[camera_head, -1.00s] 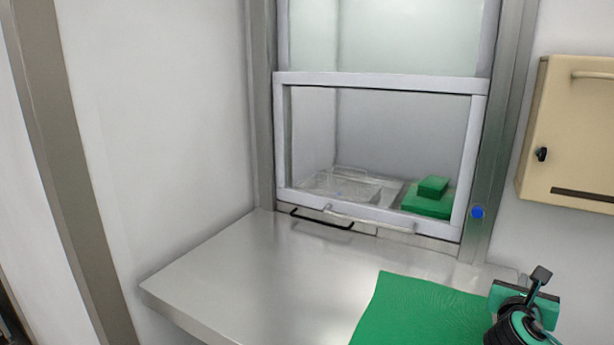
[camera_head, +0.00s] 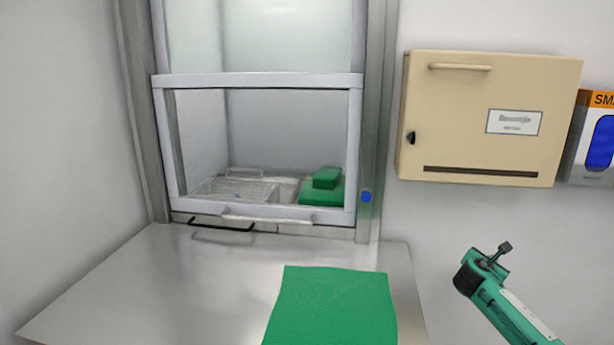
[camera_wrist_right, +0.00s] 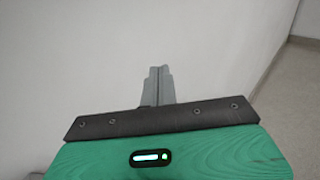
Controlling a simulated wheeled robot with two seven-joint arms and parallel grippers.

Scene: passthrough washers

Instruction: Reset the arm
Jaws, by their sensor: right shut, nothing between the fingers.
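My right arm, green and black, comes in from the lower right of the head view. Its gripper (camera_head: 504,247) is raised beside the steel table's right edge, in front of the bare wall, apart from the table and holding nothing. In the right wrist view the two grey fingers (camera_wrist_right: 159,84) are together and empty, with pale wall behind them and floor at the right. My left arm and gripper are not in view.
A steel table (camera_head: 150,280) with a green mat (camera_head: 335,305) stands before a framed pass-through window (camera_head: 258,80). Behind its glass are a wire basket (camera_head: 235,190) and green blocks (camera_head: 322,190). A beige cabinet (camera_head: 460,100) and a dispenser (camera_head: 592,155) hang on the wall.

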